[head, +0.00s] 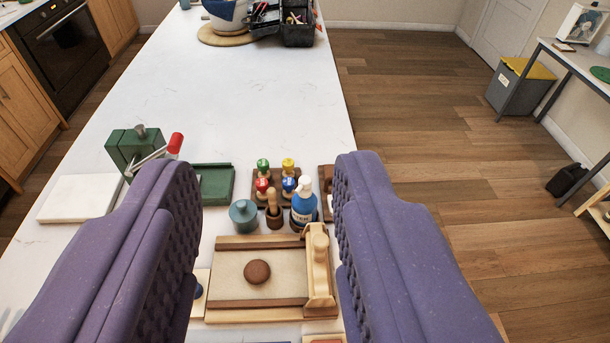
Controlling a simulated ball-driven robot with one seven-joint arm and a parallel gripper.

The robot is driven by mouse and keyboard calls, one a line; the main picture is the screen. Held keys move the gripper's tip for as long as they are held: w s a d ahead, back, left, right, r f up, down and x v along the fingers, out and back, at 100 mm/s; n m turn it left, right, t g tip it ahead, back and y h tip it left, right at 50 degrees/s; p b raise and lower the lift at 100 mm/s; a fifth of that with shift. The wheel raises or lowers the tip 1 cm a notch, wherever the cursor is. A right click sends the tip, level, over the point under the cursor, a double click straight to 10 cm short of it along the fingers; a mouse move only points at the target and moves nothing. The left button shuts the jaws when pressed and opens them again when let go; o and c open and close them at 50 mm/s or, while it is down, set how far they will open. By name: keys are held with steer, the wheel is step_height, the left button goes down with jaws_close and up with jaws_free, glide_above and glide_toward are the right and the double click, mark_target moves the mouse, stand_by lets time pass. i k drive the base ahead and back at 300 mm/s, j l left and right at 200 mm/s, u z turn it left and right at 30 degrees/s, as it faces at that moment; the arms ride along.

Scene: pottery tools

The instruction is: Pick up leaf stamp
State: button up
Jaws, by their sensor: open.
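Several small stamps with coloured round tops stand in a brown wooden rack (257,200) on the white counter. The back row has a green-topped stamp (263,165) and a yellow-topped stamp (288,164). In front of them are a red-topped stamp (262,185) and a blue-topped stamp (289,184). I cannot tell which one is the leaf stamp; their markings are too small to read. My gripper (268,168) has two purple padded fingers spread wide and empty. In the picture the rack lies between the fingers, apart from them.
Close before the rack stand a blue bottle (304,208), a wooden pestle in a cup (274,212) and a teal lidded jar (243,215). A wooden board with a clay disc (257,272) lies nearer. A green clamp-like tool (135,148) stands left. The counter's middle is clear.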

mark_target(287, 164)
steer(key=l+u, duration=0.45)
steer(key=l, duration=1.05)
steer(key=i+l+u, duration=0.15)
steer(key=i+l, duration=0.15)
steer(key=i+l+u, duration=0.35)
steer(key=i+l, duration=0.2)
steer(key=l, duration=0.3)
steer(key=i+l+u, duration=0.35)
steer(key=i+l, duration=0.8)
